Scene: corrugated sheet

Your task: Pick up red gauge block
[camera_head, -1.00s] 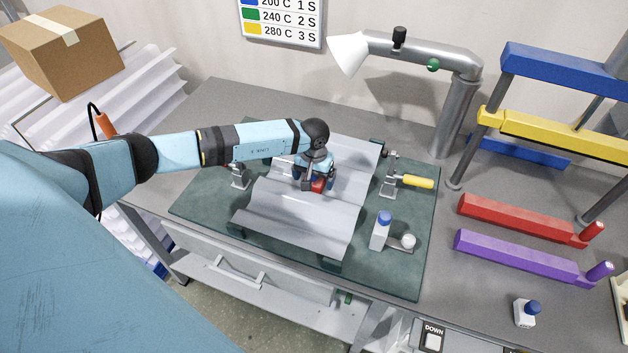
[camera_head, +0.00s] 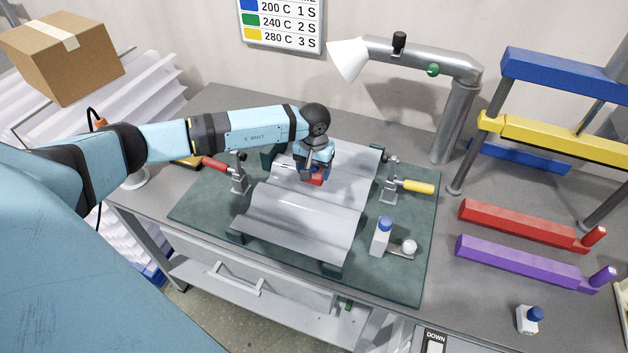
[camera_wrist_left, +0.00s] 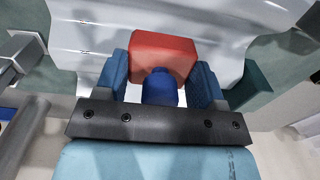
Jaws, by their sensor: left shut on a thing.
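My left gripper (camera_head: 314,174) is shut on the red gauge block (camera_head: 317,181), over the middle of the grey corrugated sheet (camera_head: 293,214). In the left wrist view the red gauge block (camera_wrist_left: 164,56) shows a blue knob (camera_wrist_left: 160,88), with the blue fingers of my left gripper (camera_wrist_left: 160,82) on either side. The block's lower face is hidden, and I cannot tell how far it is from the sheet. My right gripper is not in view.
The sheet lies on a green mat (camera_head: 405,270) between a red-handled clamp (camera_head: 240,176) and a yellow-handled clamp (camera_head: 390,183). Red (camera_head: 520,220) and purple (camera_head: 520,257) bars lie farther right.

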